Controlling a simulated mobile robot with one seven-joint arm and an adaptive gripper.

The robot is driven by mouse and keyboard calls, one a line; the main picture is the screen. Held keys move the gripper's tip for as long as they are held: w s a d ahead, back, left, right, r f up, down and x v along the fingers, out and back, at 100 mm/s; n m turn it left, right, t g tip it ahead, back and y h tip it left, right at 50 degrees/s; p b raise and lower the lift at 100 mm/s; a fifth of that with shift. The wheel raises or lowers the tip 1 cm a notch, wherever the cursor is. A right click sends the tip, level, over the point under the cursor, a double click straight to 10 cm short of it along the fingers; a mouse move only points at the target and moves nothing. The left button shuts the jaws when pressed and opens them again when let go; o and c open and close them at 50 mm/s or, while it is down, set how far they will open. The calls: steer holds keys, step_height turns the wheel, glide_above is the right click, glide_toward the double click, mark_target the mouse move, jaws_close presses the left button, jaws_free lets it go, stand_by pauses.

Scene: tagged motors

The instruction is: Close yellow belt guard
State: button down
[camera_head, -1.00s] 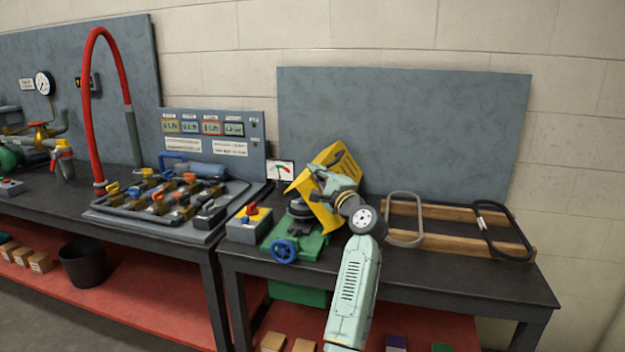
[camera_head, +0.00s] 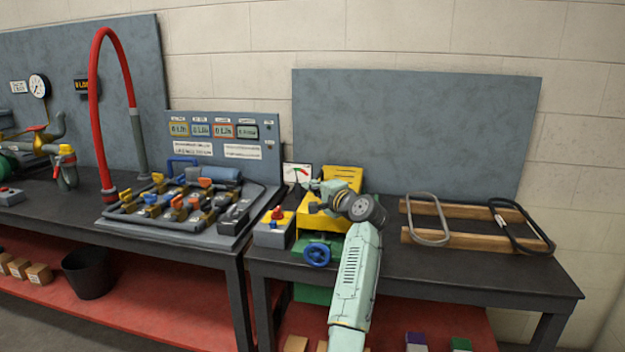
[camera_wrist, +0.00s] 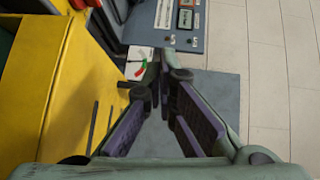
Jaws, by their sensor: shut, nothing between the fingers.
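The yellow belt guard (camera_head: 343,176) sits on a green machine base with a blue handwheel (camera_head: 317,255) on the right-hand bench. It now stands low over the machine, its yellow front above the handwheel; my arm hides part of its right side. In the wrist view the guard (camera_wrist: 75,90) fills the left side, close beside the fingers. My gripper (camera_head: 318,196) is at the guard's upper front. In the wrist view my gripper (camera_wrist: 158,70) has its fingertips together with nothing between them. I cannot tell whether it touches the guard.
A grey control box (camera_head: 272,236) with a red button stands left of the machine. A gauge card (camera_head: 298,175) is behind it. A valve panel (camera_head: 180,205) lies on the left bench. The right bench's front is clear.

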mark_target(301, 209)
steer(key=shift+w+a+f+n+g+h+p, duration=0.2)
steer(key=shift+a+f+n+g+p, duration=0.1)
steer(key=shift+a+f, duration=0.3)
steer(key=shift+w+a+f+n+g+h+p, duration=0.1)
steer(key=shift+a+f+n+g+h+p, duration=0.15)
steer(key=shift+a+f, duration=0.3)
steer(key=shift+w+a+f+n+g+h, duration=0.15)
steer(key=shift+a+f+n+g, duration=0.1)
steer(key=shift+f, duration=0.25)
steer(key=shift+a+f+n+g+h, duration=0.1)
steer(key=shift+a+f, duration=0.15)
steer(key=shift+f, duration=0.2)
steer(key=shift+r, duration=0.15)
